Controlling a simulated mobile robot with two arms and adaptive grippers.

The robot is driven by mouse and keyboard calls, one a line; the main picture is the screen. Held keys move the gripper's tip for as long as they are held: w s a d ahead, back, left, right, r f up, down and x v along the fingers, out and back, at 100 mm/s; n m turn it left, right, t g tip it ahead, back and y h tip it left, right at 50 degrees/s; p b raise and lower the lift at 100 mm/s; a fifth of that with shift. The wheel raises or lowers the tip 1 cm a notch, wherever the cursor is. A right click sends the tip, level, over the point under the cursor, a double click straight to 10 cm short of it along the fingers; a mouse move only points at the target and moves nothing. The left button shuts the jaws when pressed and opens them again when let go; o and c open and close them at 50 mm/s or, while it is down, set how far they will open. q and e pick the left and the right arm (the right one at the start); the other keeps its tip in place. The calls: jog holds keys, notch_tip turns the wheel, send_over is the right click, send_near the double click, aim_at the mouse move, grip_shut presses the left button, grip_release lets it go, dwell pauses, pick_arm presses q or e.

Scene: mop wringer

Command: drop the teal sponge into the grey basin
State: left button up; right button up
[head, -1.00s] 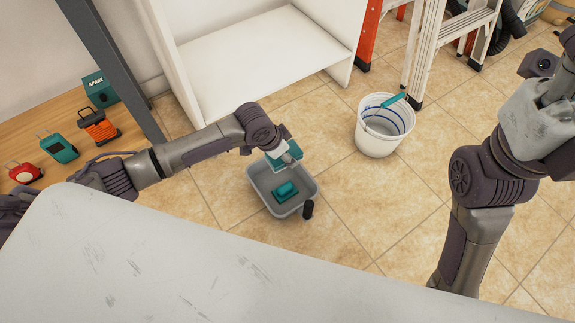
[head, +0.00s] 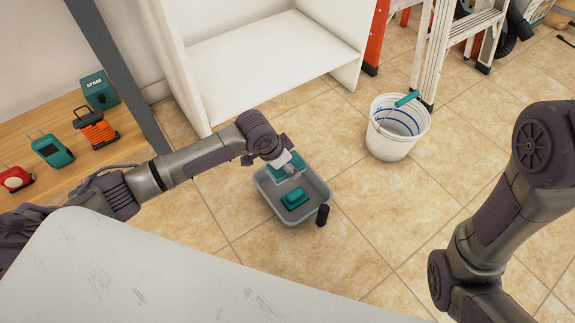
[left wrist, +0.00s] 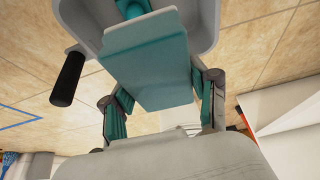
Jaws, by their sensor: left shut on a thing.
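The teal sponge (left wrist: 150,60) is a flat block between the two teal-padded fingers of my left gripper (left wrist: 160,88), which is shut on it. In the head view the held sponge (head: 287,160) is partly hidden by the gripper and shows over the far end of the grey basin (head: 268,208). The basin stands on the tiled floor, with a dark handle (head: 322,215) at its near right corner. The basin wall (left wrist: 88,25) also shows beyond the sponge in the left wrist view. My right gripper is out of view.
A white bucket (head: 390,147) with a teal-gripped handle stands right of the basin. A white shelf unit (head: 265,55) is behind it, and a ladder (head: 440,50) stands at the back. A wooden shelf (head: 85,155) at left holds several items. The tiles around the basin are clear.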

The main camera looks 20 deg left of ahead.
pick_arm(q)
jog(key=shift+f, duration=0.15)
jog(key=o, duration=0.9)
jog(key=shift+o, duration=0.2)
jog(key=v, duration=1.2)
jog(key=shift+d, duration=0.1)
